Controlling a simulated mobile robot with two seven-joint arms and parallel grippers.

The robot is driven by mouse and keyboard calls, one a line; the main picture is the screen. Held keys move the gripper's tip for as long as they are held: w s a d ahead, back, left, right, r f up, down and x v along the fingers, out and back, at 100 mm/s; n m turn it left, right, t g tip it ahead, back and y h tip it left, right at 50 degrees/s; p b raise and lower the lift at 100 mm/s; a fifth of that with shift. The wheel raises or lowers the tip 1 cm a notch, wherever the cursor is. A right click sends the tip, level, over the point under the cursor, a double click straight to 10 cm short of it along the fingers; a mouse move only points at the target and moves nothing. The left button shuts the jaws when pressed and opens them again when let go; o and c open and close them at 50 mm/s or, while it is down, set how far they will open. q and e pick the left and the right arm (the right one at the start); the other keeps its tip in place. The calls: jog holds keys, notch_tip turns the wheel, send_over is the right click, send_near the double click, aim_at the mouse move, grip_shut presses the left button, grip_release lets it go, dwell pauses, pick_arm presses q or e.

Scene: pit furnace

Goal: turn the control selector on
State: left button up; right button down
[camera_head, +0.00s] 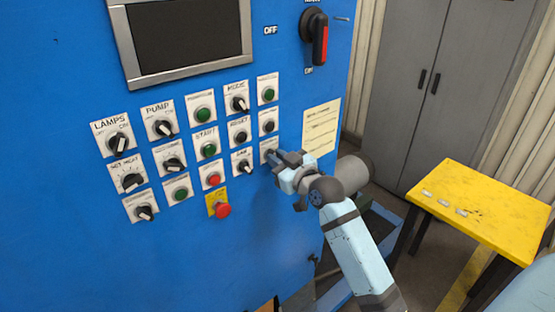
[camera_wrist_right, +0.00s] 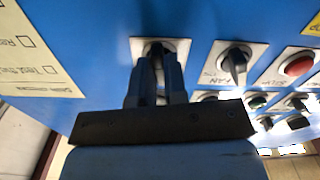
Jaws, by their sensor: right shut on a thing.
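The blue control panel (camera_head: 80,228) fills the left of the head view. My right gripper (camera_head: 273,156) is at the white plate at the right end of a row of switches. It is shut on that plate's dark knob, the control selector (camera_wrist_right: 155,48), in the wrist view, with the two fingers (camera_wrist_right: 157,75) on either side of it. The fingers hide much of the knob, and I cannot read its label or setting. My left gripper is not in view.
The fan selector (camera_head: 242,166) sits just left of my gripper. A red emergency button (camera_head: 222,209) sticks out lower left. A large red-handled switch (camera_head: 320,42) is above, and a paper notice (camera_head: 320,128) is to the right. A yellow table (camera_head: 485,205) stands at the right.

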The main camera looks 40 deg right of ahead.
jog(key=shift+m, duration=4.2)
jog(key=c, duration=1.2)
grip_release()
jog(key=shift+o, duration=0.2)
jog(key=shift+s, duration=0.15)
